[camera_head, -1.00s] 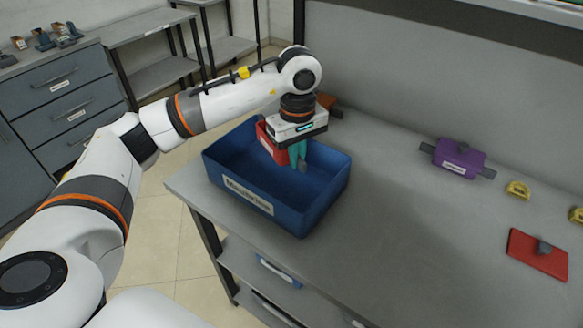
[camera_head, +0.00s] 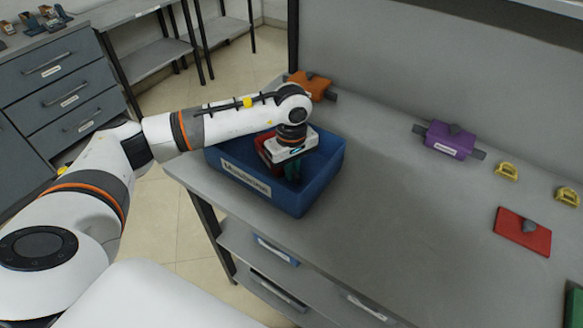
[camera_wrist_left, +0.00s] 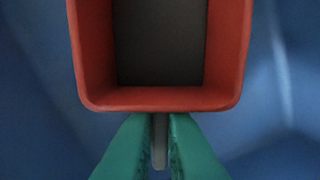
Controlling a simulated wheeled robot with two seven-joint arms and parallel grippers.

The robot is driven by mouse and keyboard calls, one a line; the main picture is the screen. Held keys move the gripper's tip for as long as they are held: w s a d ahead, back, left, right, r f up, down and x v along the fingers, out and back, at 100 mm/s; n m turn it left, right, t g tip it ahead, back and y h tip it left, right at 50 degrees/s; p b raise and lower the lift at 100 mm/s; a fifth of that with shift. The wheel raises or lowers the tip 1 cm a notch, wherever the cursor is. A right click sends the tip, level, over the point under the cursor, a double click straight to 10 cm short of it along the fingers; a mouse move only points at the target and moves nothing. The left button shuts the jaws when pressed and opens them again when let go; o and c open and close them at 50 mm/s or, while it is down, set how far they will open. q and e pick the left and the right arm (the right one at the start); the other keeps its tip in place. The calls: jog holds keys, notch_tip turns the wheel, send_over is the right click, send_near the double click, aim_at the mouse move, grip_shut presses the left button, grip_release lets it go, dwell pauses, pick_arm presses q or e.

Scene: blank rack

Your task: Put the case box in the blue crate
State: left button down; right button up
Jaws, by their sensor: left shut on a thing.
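The case box is a red open-topped box with a dark inside; in the left wrist view (camera_wrist_left: 160,99) its near wall is at the fingertips. In the head view a bit of the red case box (camera_head: 265,150) shows inside the blue crate (camera_head: 300,200), which stands at the table's left end. My left gripper (camera_head: 293,172) points down into the crate. Its teal fingers (camera_wrist_left: 160,140) are shut on a grey tab at the box's near side. Crate walls and my wrist hide whether the box touches the crate floor. My right gripper is not in view.
An orange part (camera_head: 314,87) lies behind the crate. A purple part (camera_head: 447,140), a red plate with a grey knob (camera_head: 522,232) and yellow pieces (camera_head: 507,171) lie to the right. The table (camera_head: 390,220) between is clear.

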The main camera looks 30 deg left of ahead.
pick_arm(q)
jog(key=shift+f, duration=0.2)
jog(key=c, duration=1.5)
grip_release()
jog(key=shift+r, duration=0.1)
jog(key=shift+c, duration=0.2)
jog(key=shift+r, duration=0.2)
notch_tip(320, 180, up, 12)
jog(key=b, duration=0.1)
jog(key=shift+b, duration=0.4)
